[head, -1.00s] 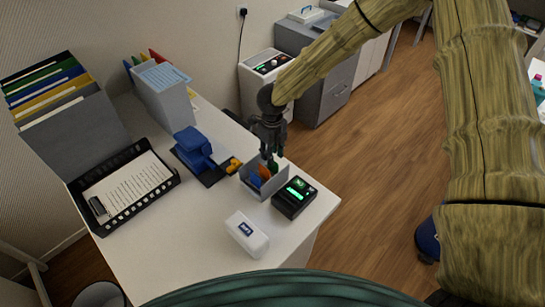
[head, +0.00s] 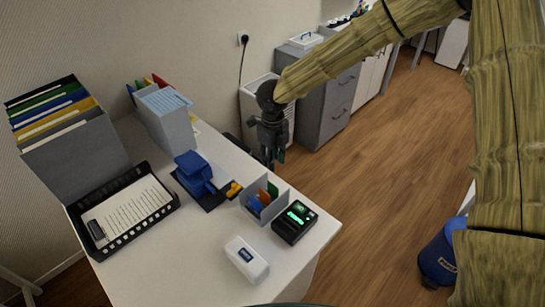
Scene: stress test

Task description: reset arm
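My gripper (head: 271,160) is in the head view, at the far right corner of the white desk (head: 190,262). It points down and is held above and behind the small grey bin (head: 282,207). Its fingers are dark and small, and I cannot tell how far apart they are. I see nothing held between them. The bin holds orange, green and blue pieces. My arm reaches in from the upper right.
A black device with a green screen (head: 295,222) and a white box (head: 247,260) stand near the bin. A blue stapler-like tool (head: 195,174), a black paper tray (head: 118,234) and file holders fill the left. Grey drawers (head: 335,105) stand behind.

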